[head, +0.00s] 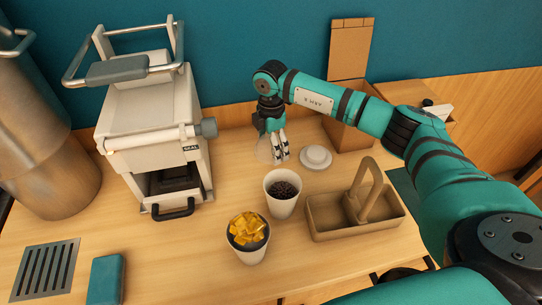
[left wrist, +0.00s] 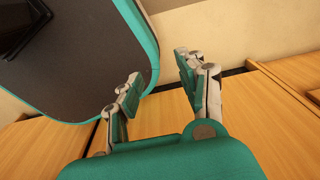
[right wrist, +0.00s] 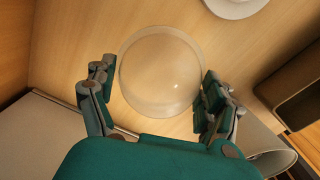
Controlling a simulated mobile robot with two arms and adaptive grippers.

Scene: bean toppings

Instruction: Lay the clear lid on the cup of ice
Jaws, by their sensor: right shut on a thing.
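The clear dome lid (right wrist: 162,72) is between the fingers of my right gripper (right wrist: 155,88). In the head view the lid (head: 264,152) is faint beside the fingertips of the right gripper (head: 280,153), low over the table behind the cups. A white cup (head: 250,256) at front holds amber, ice-like cubes on a dark layer. A second white cup (head: 281,208) behind it holds dark beans. Both stand upright without lids. My left gripper (left wrist: 158,92) shows only in its wrist view, fingers apart and empty.
A round white lid-like piece (head: 316,157) lies right of the right gripper. A brown carrier with a handle (head: 355,222) stands right of the cups. A white sealing machine (head: 150,130) stands at left. A teal block (head: 106,279) and a drain grate (head: 47,270) are at front left.

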